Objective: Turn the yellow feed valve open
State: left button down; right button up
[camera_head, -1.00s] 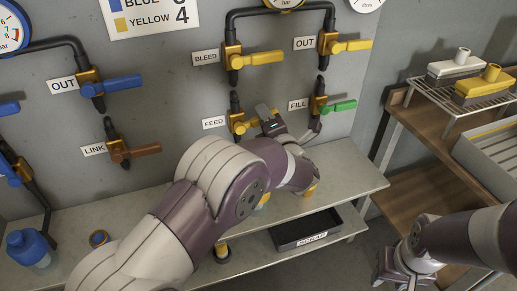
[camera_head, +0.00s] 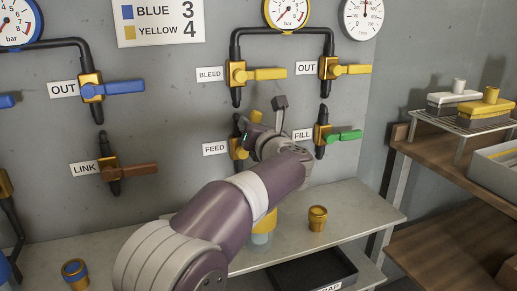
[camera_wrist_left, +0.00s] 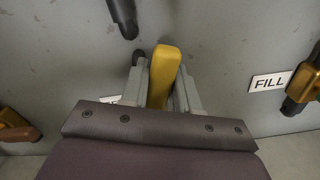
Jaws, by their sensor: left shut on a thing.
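The yellow feed valve (camera_head: 238,150) is on the grey wall beside the FEED label (camera_head: 215,148). Its yellow lever (camera_head: 257,117) shows above my left gripper (camera_head: 258,136), pointing roughly upward. In the left wrist view the lever (camera_wrist_left: 164,66) stands between the two grey fingers of my left gripper (camera_wrist_left: 160,88), which is shut on it. My wrist and forearm hide part of the valve body. My right gripper is not in view.
The green-handled FILL valve (camera_head: 343,136) is close to the right of my left wrist. Yellow BLEED (camera_head: 265,74) and OUT (camera_head: 352,69) levers are above.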

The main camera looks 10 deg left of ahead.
pick_arm(q)
jog(key=n+b, duration=0.1)
jog(key=s+a+n+b, duration=0.1)
jog(key=b, duration=0.1)
jog(key=shift+a+n, duration=0.2)
jog(key=shift+n, duration=0.2)
jog(key=shift+s+a+r+n+b, duration=0.2)
jog(key=shift+a+n+b, duration=0.15)
jog(key=shift+n+b, duration=0.55)
jog(key=c, duration=0.9)
grip_release()
